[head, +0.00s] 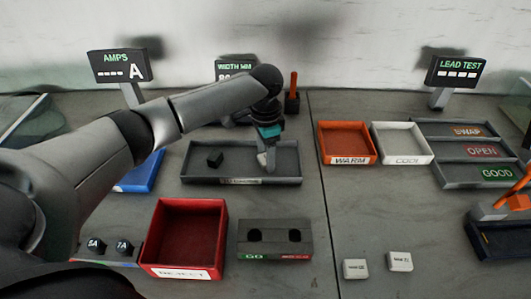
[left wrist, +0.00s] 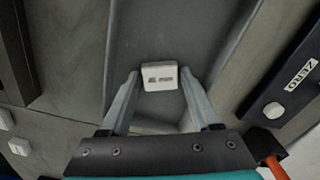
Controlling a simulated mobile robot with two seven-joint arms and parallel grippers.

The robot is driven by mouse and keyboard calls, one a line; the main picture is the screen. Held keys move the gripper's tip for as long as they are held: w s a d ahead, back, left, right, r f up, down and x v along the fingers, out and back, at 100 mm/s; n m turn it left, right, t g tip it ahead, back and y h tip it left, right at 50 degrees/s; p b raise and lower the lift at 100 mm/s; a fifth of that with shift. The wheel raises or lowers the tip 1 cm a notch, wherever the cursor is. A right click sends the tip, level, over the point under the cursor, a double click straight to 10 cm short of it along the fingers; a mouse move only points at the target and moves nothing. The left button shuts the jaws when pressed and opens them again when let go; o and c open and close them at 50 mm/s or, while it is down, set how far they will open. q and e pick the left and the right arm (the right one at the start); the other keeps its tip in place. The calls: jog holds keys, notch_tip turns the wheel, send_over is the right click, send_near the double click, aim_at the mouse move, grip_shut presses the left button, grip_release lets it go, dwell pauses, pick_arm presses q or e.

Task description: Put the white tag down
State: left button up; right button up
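The white tag (left wrist: 159,77) with small dark print shows in the left wrist view between the fingertips of my left gripper (left wrist: 160,82). The fingers sit close at both sides of it and appear to hold it. In the head view my left gripper (head: 265,160) points down into the right half of the grey tray (head: 210,177). There the tag is hard to tell from the pale fingers. I cannot tell whether the tag touches the tray floor. My right gripper is not in view.
A red reject bin (head: 187,235) and a dark gauge block (head: 275,240) stand in front. Two white tags (head: 356,268) (head: 400,261) lie front right. Orange (head: 345,141) and white (head: 402,142) trays stand right.

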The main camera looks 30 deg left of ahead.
aim_at(265, 158)
pick_arm(q)
jog(key=shift+o, duration=1.2)
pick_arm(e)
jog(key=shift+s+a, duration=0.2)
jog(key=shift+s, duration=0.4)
pick_arm(q)
notch_tip(265, 158, up, 12)
jog(key=p, duration=0.3)
jog(key=shift+r, duration=0.2)
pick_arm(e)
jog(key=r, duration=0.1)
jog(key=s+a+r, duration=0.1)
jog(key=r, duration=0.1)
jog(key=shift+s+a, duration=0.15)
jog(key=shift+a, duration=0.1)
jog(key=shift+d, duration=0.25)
